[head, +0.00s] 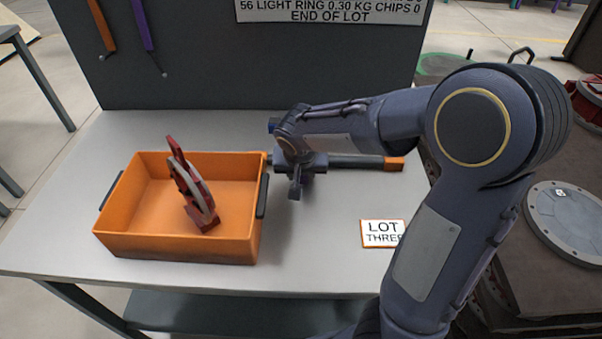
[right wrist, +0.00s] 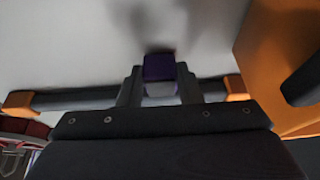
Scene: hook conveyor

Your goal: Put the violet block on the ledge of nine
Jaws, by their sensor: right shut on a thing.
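The violet block (right wrist: 158,67) shows in the right wrist view, between the fingertips of my right gripper (right wrist: 159,88). My right gripper is shut on the block. In the head view my right gripper (head: 296,188) is low over the grey table, just right of the orange bin; the block cannot be made out there. Whether the block touches the table is unclear. No ledge marked nine can be made out in either view. My left gripper is not in view.
An orange bin (head: 178,247) holds a red and grey part (head: 192,187). A dark bar with orange ends (head: 365,161) lies close behind my gripper. A "LOT THREE" card (head: 382,233) lies on the table (head: 310,240). A dark panel (head: 250,65) with a sign stands behind.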

